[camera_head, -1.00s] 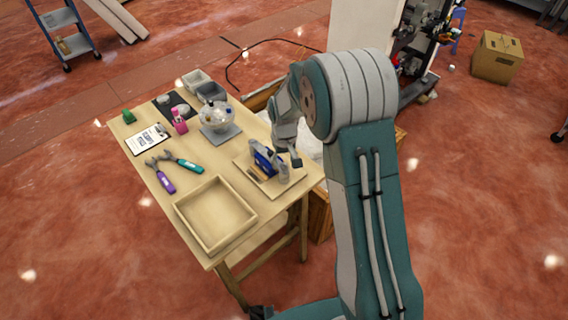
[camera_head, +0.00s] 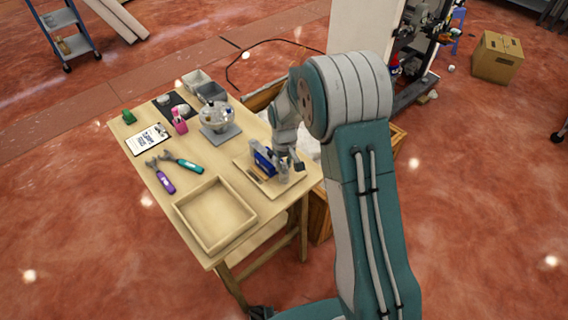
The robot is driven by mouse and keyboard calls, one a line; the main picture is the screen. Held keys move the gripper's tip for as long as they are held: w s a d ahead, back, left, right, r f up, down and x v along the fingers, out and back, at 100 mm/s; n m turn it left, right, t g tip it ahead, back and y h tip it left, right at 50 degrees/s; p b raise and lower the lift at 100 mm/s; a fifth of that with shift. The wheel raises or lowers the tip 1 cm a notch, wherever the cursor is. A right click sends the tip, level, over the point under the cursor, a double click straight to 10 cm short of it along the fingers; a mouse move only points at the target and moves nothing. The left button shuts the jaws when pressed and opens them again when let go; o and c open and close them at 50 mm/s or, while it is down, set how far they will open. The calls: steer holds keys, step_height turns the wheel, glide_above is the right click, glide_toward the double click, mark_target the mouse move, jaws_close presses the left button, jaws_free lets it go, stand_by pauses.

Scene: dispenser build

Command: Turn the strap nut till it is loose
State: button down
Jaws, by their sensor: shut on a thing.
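My gripper (camera_head: 290,165) is at the right end of the wooden table, low over a small wooden board (camera_head: 245,170). A blue and grey device (camera_head: 264,160) stands on that board, and my gripper is shut against its right side. The strap nut itself is too small to make out and is probably hidden by my fingers. The device stands upright.
An empty wooden tray (camera_head: 215,215) lies at the table's front.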

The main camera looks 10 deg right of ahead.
mark_target(283, 165)
steer(key=shift+n, duration=1.2)
steer(key=shift+c, duration=2.4)
jaws_free()
steer(key=shift+f, duration=0.1)
step_height(283, 165, up, 12)
steer(key=shift+a, duration=0.1)
